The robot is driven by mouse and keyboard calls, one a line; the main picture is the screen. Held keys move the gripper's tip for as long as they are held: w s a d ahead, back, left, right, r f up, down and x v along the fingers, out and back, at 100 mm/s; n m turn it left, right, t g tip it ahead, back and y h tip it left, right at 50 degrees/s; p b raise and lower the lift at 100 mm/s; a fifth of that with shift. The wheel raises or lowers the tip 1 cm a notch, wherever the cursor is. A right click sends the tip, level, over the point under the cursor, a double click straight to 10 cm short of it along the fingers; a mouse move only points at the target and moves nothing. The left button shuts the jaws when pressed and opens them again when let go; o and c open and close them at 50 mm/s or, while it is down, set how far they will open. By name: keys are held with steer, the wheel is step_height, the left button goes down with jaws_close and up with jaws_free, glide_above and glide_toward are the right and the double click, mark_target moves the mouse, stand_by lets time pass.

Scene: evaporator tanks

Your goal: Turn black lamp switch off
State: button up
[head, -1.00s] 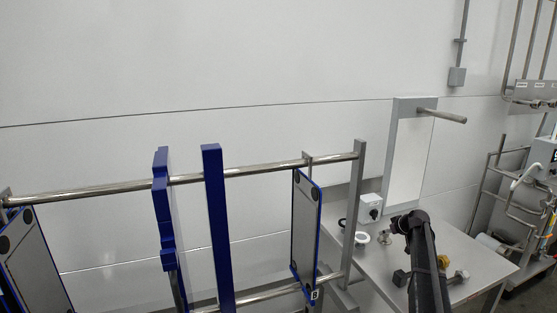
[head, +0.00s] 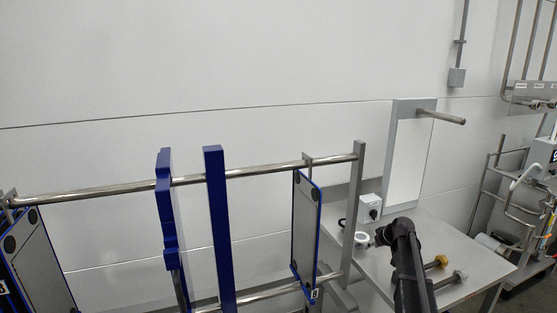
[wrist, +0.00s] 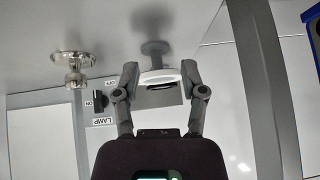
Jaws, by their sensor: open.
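The black lamp switch (wrist: 98,102) shows in the wrist view, left of my gripper, on a pale face with upside-down LAMP, ON and OFF labels. Its exact setting is hard to tell. In the head view the white switch box (head: 369,208) stands at the back of the table, with a small dark knob on its front. My gripper (wrist: 156,74) is open, its two fingers spread and apart from the switch. A white round piece (wrist: 160,76) shows between the fingertips. In the head view my arm hides the fingers.
A rack with blue-edged panels (head: 306,225) stands left of the table. A tall white panel with a rod (head: 441,116) rises behind it.

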steer(key=s+a+m+g+h+p, duration=0.1)
steer(key=s+a+g, duration=0.1)
steer(key=s+a, duration=0.4)
steer(key=s+a+m+g+h+p, duration=0.1)
steer(key=s+a, duration=0.5)
steer(key=s, duration=1.1)
steer(key=s+a+m+g+h+p, duration=0.1)
steer(key=s+a+g, duration=0.2)
steer(key=s+a, duration=0.4)
steer(key=s, duration=0.5)
steer(key=shift+m+g+p, duration=0.3)
steer(key=shift+p, duration=0.05)
steer(key=shift+r, duration=0.1)
